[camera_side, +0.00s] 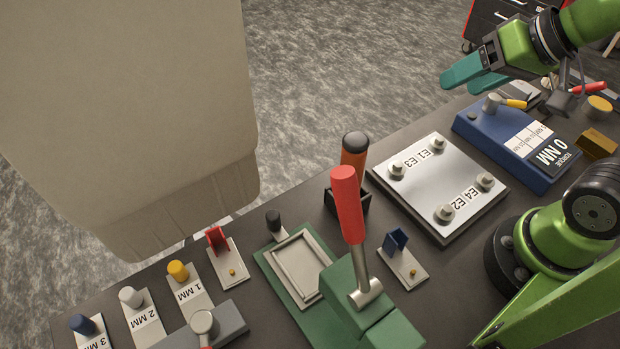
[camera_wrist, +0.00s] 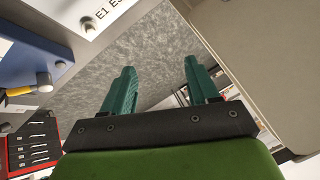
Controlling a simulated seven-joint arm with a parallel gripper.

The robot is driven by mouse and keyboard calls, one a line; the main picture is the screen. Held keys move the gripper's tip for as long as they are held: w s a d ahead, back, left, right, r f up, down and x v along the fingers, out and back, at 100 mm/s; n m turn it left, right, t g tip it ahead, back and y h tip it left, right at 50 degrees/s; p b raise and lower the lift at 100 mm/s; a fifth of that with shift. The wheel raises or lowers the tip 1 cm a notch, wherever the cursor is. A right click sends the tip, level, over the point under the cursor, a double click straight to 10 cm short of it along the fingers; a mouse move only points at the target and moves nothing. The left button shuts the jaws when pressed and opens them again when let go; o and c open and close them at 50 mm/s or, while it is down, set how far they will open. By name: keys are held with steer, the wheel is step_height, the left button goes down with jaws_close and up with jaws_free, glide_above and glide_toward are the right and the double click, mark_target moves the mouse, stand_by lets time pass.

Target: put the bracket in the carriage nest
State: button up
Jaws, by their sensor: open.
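My gripper (camera_side: 464,82) is open and empty, up at the top right in the side view, above the back edge of the bench. Its two teal fingers stand apart in the wrist view (camera_wrist: 160,68). A pale rectangular frame (camera_side: 277,258), which looks like the carriage nest, lies on a green base beside the red-handled press; its recess looks empty. A small plate with a red upright (camera_side: 216,240) stands left of it, and one with a blue upright (camera_side: 397,241) stands right. I cannot tell for certain which piece is the bracket. My gripper is far from them all.
The red-handled press (camera_side: 347,205) stands tall near the frame, with an orange-handled tool (camera_side: 355,150) behind. A metal plate with bolts (camera_side: 432,180) and a blue torque unit (camera_side: 535,150) lie right. Labelled blocks (camera_side: 191,293) stand front left. A large beige panel (camera_side: 130,110) hangs upper left.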

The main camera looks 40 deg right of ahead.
steer(key=shift+a, duration=0.1)
steer(key=n+g+h, duration=0.2)
steer(key=n+g, duration=0.1)
steer(key=g, duration=0.4)
glide_above(214, 233)
steer(key=shift+f, duration=3.2)
step_height(214, 233, down, 11)
steer(key=shift+s+a+f, duration=0.15)
steer(key=shift+f, duration=2.7)
